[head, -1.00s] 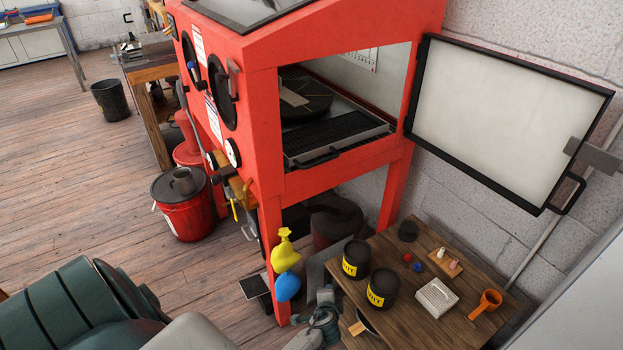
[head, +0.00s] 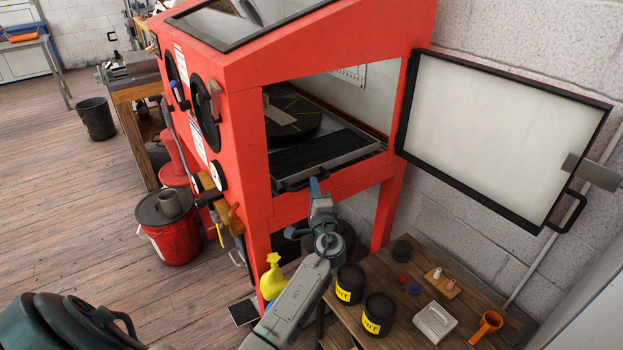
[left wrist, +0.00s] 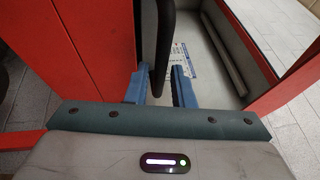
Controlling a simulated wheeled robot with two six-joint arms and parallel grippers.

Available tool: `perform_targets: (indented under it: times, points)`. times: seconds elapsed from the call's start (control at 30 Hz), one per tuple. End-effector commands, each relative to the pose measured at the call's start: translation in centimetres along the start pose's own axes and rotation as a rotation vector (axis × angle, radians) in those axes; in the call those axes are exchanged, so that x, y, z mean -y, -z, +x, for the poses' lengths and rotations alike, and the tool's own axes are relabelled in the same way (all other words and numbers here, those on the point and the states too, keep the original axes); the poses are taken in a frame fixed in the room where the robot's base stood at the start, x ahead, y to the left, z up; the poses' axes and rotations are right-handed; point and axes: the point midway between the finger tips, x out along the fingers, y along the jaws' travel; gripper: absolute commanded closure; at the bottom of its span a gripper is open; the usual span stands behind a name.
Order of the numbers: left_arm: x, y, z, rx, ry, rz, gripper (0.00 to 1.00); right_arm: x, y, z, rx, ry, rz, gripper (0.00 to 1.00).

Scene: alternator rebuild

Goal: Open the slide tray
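The slide tray (head: 352,156) is a grey-rimmed tray with a dark grate, inside the red cabinet (head: 240,120) at its open side. Its dark handle (head: 298,181) is on the front edge. My left gripper (head: 315,186) is just in front of that edge, close to the handle. In the left wrist view, its blue fingers (left wrist: 160,72) are apart. A dark bar (left wrist: 165,40), seemingly the handle, runs down between or just beyond them; contact cannot be told. My right gripper is not in view.
The cabinet door (head: 500,140) stands swung open to the right. Below, a wooden table (head: 395,260) holds black pots (head: 350,284), a white box (head: 435,322) and an orange cup (head: 487,328).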

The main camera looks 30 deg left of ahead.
Motion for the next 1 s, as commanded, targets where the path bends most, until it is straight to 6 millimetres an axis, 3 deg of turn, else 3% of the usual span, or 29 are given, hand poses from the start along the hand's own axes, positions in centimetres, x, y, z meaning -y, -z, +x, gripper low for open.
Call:
perform_targets:
  times: [0.2, 0.57, 0.67, 0.7, 1.0]
  points:
    - [0.1, 0.0, 2.6, 0.0, -0.001, -0.001, 0.78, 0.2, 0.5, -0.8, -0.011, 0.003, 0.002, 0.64]
    - [-0.1, 0.0, 3.0, -0.001, -0.002, -0.002, 0.78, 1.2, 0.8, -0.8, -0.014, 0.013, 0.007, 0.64]
    - [-0.1, 0.0, 3.0, -0.001, -0.002, -0.002, 0.98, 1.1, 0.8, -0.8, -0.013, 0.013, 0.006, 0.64]
    - [-0.1, 0.0, 3.0, -0.001, -0.002, -0.001, 1.0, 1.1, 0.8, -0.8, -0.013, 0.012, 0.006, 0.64]
    - [-0.2, 0.0, 3.1, -0.001, -0.002, -0.001, 1.0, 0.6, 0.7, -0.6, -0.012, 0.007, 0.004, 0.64]
